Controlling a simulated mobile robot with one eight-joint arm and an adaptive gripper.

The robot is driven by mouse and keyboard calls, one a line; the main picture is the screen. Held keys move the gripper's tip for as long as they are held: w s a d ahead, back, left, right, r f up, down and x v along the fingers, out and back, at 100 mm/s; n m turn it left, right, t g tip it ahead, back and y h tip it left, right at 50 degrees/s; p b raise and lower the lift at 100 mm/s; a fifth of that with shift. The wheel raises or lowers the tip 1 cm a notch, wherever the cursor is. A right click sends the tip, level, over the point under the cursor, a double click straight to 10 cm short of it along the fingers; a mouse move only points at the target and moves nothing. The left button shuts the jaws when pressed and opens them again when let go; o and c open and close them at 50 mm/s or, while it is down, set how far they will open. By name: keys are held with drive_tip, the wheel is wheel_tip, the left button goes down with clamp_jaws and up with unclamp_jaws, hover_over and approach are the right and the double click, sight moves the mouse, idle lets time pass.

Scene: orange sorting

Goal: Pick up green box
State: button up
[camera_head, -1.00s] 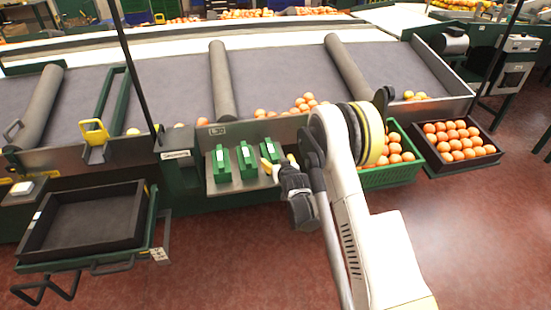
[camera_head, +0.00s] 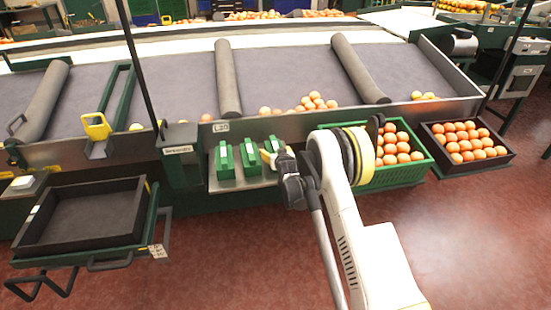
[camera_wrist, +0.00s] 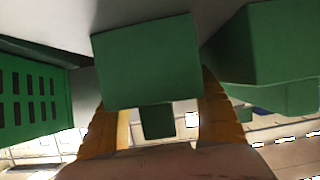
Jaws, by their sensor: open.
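Three green boxes stand in a row on a small metal shelf (camera_head: 240,184): the left box (camera_head: 224,161), the middle box (camera_head: 249,158) and the right box (camera_head: 271,146). My gripper (camera_head: 278,156) is at the right box and partly hides it in the head view. In the wrist view, the right box (camera_wrist: 148,60) lies between my two yellow fingers, which are spread. A neighbouring green box (camera_wrist: 268,45) is close beside the finger on the picture's right. Contact between the fingers and the box cannot be told.
A green crate of oranges (camera_head: 398,176) stands right of the shelf; its slotted wall (camera_wrist: 30,100) shows at the wrist view's left. A dark crate of oranges (camera_head: 484,164) is further right. An empty black tray (camera_head: 80,255) is at the left. The conveyor edge (camera_head: 270,127) runs behind the boxes.

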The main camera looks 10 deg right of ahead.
drive_tip(key=c, duration=1.2)
drive_tip(key=shift+r, duration=0.1)
